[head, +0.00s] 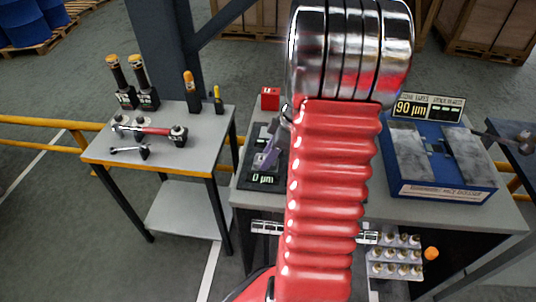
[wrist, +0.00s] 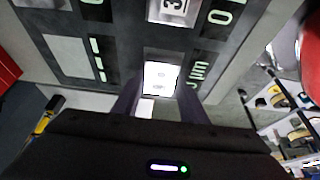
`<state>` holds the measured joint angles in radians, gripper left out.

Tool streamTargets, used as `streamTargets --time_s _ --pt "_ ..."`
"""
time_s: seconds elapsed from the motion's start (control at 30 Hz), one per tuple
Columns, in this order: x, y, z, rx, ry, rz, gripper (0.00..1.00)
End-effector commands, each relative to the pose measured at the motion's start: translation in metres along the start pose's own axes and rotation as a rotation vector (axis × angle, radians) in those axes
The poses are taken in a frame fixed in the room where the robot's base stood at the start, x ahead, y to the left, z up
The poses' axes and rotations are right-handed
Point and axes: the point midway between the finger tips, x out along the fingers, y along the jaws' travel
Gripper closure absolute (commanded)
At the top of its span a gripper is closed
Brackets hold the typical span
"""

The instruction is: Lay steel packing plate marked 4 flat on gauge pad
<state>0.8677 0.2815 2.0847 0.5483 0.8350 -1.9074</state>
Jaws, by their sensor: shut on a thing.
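My gripper (wrist: 160,90) is shut on a small bright steel packing plate (wrist: 161,76). The plate lies between the two dark fingers, and its mark is too washed out to read. In the head view the gripper (head: 268,152) is just left of my red arm, low over a dark gauge board (head: 266,187). The board's readout shows 0 µm. I cannot tell whether the held plate touches the board. A plate marked 3 (wrist: 174,9) lies on the board farther from the gripper. The gauge pad itself is not clearly told apart from the fingers and plate.
A blue machine (head: 436,160) with a 90 µm display stands right on the same bench. A small red block (head: 270,98) is behind the board. The left table (head: 200,160) holds several tools. My arm hides the bench's middle.

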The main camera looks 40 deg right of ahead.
Motion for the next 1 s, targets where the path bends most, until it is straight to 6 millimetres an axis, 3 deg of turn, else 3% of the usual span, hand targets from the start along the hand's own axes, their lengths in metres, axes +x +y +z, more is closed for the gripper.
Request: streamTargets --time_s 0.2,0.23,0.5,0.83,1.0 --pt "0.004 0.0 0.001 0.0 0.0 0.001 1.0" --pt "0.003 0.0 0.001 -0.001 0.0 0.001 0.59" --pt "0.003 0.0 0.001 -0.001 0.0 0.001 0.4" --pt "0.002 0.0 0.002 -0.001 0.0 0.0 0.39" --pt "-0.012 0.001 0.002 -0.002 0.0 0.004 0.39"
